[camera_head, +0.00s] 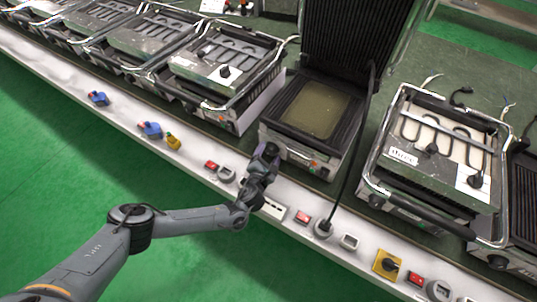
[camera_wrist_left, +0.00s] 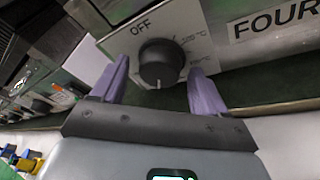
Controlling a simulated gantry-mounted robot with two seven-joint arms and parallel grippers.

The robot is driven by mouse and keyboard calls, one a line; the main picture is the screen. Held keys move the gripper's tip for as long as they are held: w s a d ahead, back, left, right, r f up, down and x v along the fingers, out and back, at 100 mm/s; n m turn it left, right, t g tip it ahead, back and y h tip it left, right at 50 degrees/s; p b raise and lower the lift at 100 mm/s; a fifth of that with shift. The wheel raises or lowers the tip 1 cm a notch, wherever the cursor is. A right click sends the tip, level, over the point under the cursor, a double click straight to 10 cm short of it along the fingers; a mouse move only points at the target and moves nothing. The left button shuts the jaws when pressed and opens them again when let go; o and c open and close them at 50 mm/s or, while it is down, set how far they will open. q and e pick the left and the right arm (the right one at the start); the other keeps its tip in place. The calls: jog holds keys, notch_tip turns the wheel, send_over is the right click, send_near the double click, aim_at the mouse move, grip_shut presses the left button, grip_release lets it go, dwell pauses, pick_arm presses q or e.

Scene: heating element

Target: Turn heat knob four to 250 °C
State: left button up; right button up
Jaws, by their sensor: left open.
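Heat knob four (camera_wrist_left: 158,62) is a round black knob on a pale panel in the left wrist view. "OFF" is printed at its upper left and small temperature marks, too blurred to read fully, at its right. A plate reading "FOUR" (camera_wrist_left: 275,25) is to the right. My left gripper (camera_wrist_left: 160,68) is open, with one purple finger on each side of the knob; whether they touch it I cannot tell. In the head view the left gripper (camera_head: 267,153) is at the front left corner of the open grill (camera_head: 315,112), and the knob is not discernible. My right gripper is not in view.
A white ledge (camera_head: 195,158) with sockets and red switches (camera_head: 303,217) runs along the front. A black cable (camera_head: 350,160) hangs down to a plug right of my left gripper. Other grills (camera_head: 225,65) stand on both sides. Green floor is clear in front.

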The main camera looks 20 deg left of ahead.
pick_arm(q)
jog(key=shift+s+r+p, duration=0.2)
jog(key=shift+s+p, duration=0.25)
jog(key=shift+s, duration=0.15)
jog(key=s+r+p, duration=0.1)
jog(key=s+p, duration=0.3)
jog(key=s, duration=0.5)
jog(key=shift+s+d+r, duration=0.2)
jog(key=shift+s+d, duration=0.05)
jog(key=shift+d, duration=0.1)
